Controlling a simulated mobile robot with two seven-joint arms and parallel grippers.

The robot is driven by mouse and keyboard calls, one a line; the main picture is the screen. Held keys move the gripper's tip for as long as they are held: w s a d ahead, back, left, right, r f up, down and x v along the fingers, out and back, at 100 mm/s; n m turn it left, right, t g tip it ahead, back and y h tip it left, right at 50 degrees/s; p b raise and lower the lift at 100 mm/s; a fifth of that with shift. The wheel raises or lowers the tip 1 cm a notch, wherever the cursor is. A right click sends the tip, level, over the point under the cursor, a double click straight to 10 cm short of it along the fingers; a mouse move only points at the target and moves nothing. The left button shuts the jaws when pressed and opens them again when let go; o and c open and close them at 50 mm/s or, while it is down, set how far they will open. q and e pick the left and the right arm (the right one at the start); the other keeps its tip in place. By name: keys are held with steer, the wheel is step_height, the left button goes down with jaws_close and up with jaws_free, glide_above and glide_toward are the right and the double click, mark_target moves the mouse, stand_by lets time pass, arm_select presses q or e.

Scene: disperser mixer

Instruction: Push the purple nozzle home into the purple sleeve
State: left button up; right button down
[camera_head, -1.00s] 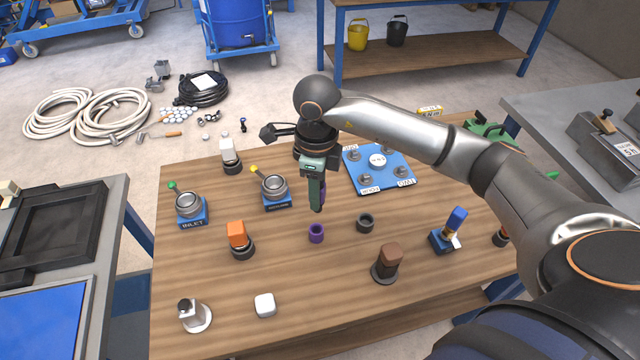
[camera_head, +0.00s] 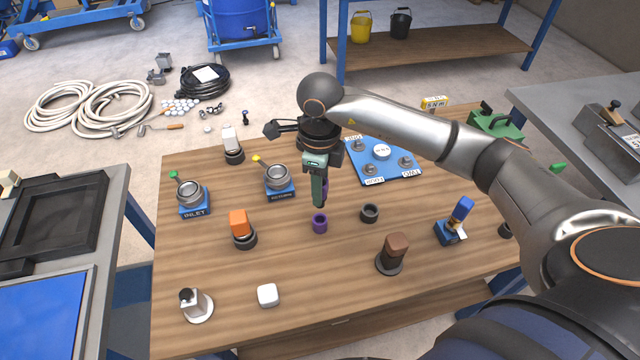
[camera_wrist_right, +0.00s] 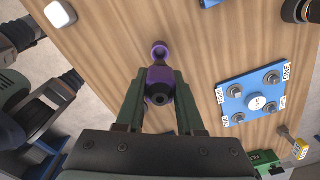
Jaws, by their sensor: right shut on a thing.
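My right gripper (camera_head: 319,204) is shut on the purple nozzle (camera_head: 325,188), which its green fingers partly hide in the head view. In the right wrist view the nozzle (camera_wrist_right: 159,86) sits between the two fingertips. The purple sleeve (camera_head: 319,224) is a short open ring standing on the wooden table. The gripper is above and just behind it in the head view. The sleeve also shows just beyond the nozzle in the right wrist view (camera_wrist_right: 159,49). The nozzle's lower end is hard to make out, so I cannot tell whether it touches the sleeve. My left gripper is out of view.
A dark grey sleeve (camera_head: 369,213) stands right of the purple one. An orange-topped piece (camera_head: 240,225) is to its left and a brown-topped piece (camera_head: 396,248) front right. A blue plate with several knobs (camera_head: 367,180) lies behind right. The table (camera_head: 320,285) in front is clear.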

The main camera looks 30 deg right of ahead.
steer(key=shift+f+b, duration=1.35)
steer(key=shift+f, duration=0.55)
steer(key=shift+b, duration=0.35)
steer(key=shift+f+b, duration=1.85)
steer(key=shift+f, duration=0.3)
steer(key=shift+c, duration=2.2)
jaws_free()
step_height(320, 180, up, 11)
steer(key=shift+r, duration=0.8)
